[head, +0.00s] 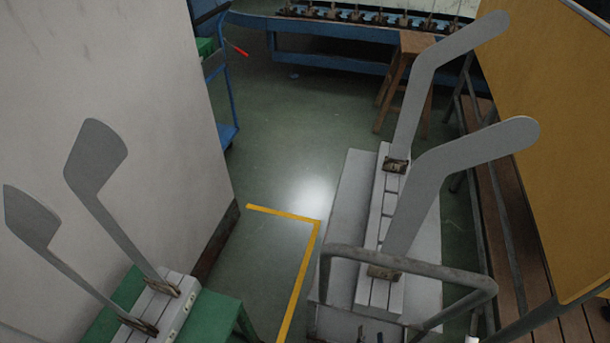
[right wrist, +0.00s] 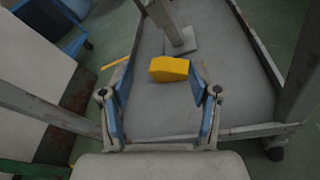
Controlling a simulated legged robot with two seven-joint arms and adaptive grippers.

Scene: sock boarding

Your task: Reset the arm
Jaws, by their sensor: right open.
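My right gripper (right wrist: 160,84) shows in the right wrist view with its two blue-padded fingers spread apart. A yellow block-like shape (right wrist: 170,69) appears between and beyond the fingertips, over the grey platform (right wrist: 150,110); I cannot tell whether it touches a finger, but the jaws are not closed on it. In the head view only small unclear bits show at the bottom edge near the platform. My left gripper is in neither view.
In the head view, two grey sock boards (head: 410,110) (head: 450,170) stand upright on a white rack (head: 376,210) at right, behind a metal rail (head: 405,262). Two more boards (head: 95,155) (head: 30,215) stand at left on a green stand (head: 210,315). Floor (head: 270,160) between is clear.

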